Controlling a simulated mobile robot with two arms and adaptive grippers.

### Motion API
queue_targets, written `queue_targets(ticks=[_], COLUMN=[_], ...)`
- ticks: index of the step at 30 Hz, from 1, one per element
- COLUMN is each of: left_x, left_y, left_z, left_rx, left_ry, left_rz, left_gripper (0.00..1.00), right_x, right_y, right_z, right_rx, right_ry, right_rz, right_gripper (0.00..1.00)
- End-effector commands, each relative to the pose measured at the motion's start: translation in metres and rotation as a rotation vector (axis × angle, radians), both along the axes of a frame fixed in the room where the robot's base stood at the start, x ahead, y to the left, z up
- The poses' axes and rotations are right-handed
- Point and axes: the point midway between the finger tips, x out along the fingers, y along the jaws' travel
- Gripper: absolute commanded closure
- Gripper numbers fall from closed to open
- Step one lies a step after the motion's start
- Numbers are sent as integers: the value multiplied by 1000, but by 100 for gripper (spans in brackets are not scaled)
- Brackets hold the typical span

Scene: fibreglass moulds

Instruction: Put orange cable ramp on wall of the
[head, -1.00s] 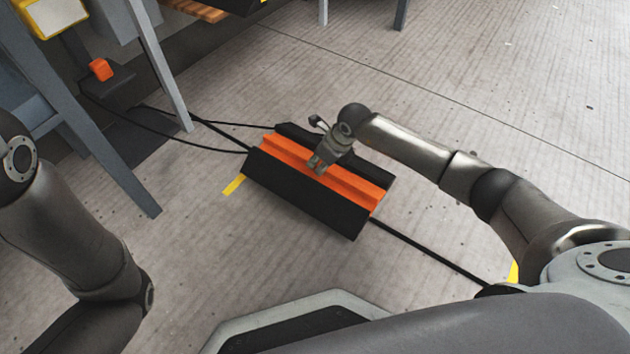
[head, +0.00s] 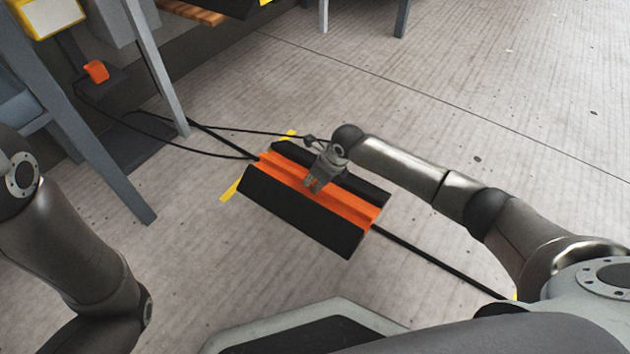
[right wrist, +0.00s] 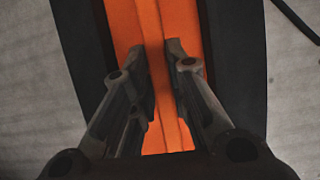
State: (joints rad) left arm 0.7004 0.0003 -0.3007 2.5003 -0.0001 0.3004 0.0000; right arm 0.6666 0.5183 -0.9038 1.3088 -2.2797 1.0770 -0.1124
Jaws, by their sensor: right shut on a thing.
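The cable ramp (head: 345,206) is a black block with an orange raised strip along its middle. It is at the centre of the head view, over the grey floor. My right gripper (head: 314,186) is shut on the ramp's orange middle ridge. In the right wrist view the two fingers (right wrist: 162,95) sit on either side of the orange ridge (right wrist: 150,30), with black slopes beyond. My left arm shows at the left edge of the head view, but its gripper is out of view.
Black cables (head: 435,262) run to both sides of the ramp. Yellow floor marks (head: 231,190) show beside it. Grey metal legs (head: 105,165) and a dark box with an orange switch (head: 97,72) stand at the left. The floor to the right is open.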

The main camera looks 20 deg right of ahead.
Motion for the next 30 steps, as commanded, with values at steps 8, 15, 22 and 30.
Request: queue_targets(ticks=[8,15,22,30], left_x=[0,0,1,1], left_y=[0,0,0,0], left_z=[-1,-1,13,45], left_rx=[0,0,0,0], left_ry=[1,1,1,2], left_rz=[0,1,1,1], left_gripper=[100,100,100,100], right_x=[0,0,-3,-16], right_y=[0,0,-4,-14], right_z=[-2,-2,15,56], right_rx=[0,0,-1,-2], right_ry=[0,0,0,0], right_rz=[0,0,0,1], right_gripper=[63,63,63,63])
